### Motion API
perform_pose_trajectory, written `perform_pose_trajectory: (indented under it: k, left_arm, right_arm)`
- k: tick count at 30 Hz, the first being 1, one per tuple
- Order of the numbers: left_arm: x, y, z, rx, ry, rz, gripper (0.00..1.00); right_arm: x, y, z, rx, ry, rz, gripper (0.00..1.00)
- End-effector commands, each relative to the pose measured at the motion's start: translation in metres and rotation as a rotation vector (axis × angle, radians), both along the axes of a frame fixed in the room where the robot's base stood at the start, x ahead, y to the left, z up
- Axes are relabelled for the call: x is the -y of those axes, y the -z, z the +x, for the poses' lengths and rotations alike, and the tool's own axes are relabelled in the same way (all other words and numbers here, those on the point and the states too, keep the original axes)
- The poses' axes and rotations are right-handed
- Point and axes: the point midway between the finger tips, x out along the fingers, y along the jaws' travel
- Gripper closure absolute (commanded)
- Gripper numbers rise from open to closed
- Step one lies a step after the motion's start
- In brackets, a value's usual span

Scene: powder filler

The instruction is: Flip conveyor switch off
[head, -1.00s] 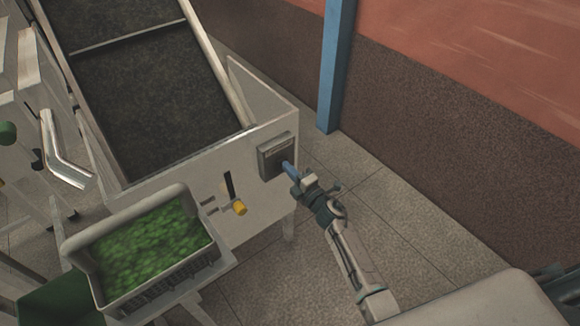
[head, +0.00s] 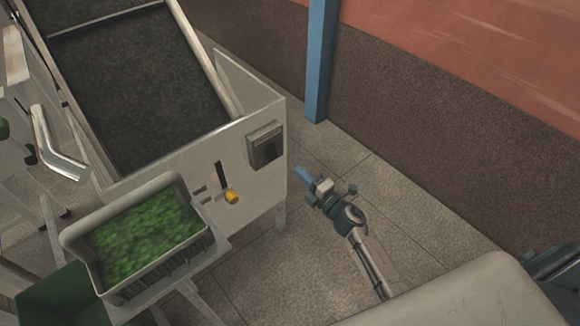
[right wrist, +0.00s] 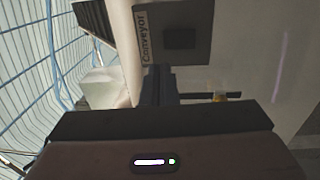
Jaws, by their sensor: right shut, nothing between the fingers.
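The conveyor's switch box (head: 265,146) is a small grey box on the right end of the machine's pale front panel. In the right wrist view the box (right wrist: 200,18) carries a "Conveyor" label and a dark square switch (right wrist: 180,39). I cannot tell the switch's on or off position. My right gripper (head: 303,174) is shut and empty, with blue fingertips, apart from the box to its lower right. Its shut fingers show in the right wrist view (right wrist: 158,85), below the box in the picture. My left gripper is not in view.
A dark sloping conveyor belt (head: 135,85) rises behind the panel. A yellow knob (head: 231,197) and a slot sit left of the box. A pale bin of green material (head: 205,243) stands in front. A blue post (head: 319,60) stands by the wall; tiled floor is clear at right.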

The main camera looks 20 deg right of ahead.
Motion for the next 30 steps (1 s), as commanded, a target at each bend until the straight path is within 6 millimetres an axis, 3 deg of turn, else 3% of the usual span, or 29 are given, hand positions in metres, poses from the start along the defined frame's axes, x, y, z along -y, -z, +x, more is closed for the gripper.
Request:
perform_pose_trajectory:
  k: [3,7,25,28,30]
  left_arm:
    - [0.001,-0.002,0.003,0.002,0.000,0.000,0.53]
    - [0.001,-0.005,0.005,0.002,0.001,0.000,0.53]
    - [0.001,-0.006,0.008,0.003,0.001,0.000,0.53]
    - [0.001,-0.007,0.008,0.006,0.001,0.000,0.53]
    - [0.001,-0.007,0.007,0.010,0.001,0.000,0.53]
  right_arm:
    - [0.006,-0.001,-0.017,0.000,0.000,-0.002,1.00]
    - [0.009,-0.004,-0.025,0.000,0.000,-0.001,1.00]
    - [0.010,-0.003,-0.028,-0.003,0.003,0.002,1.00]
    - [0.016,0.012,-0.030,-0.049,0.030,0.043,1.00]
    - [0.025,0.038,-0.035,-0.124,0.082,0.112,1.00]
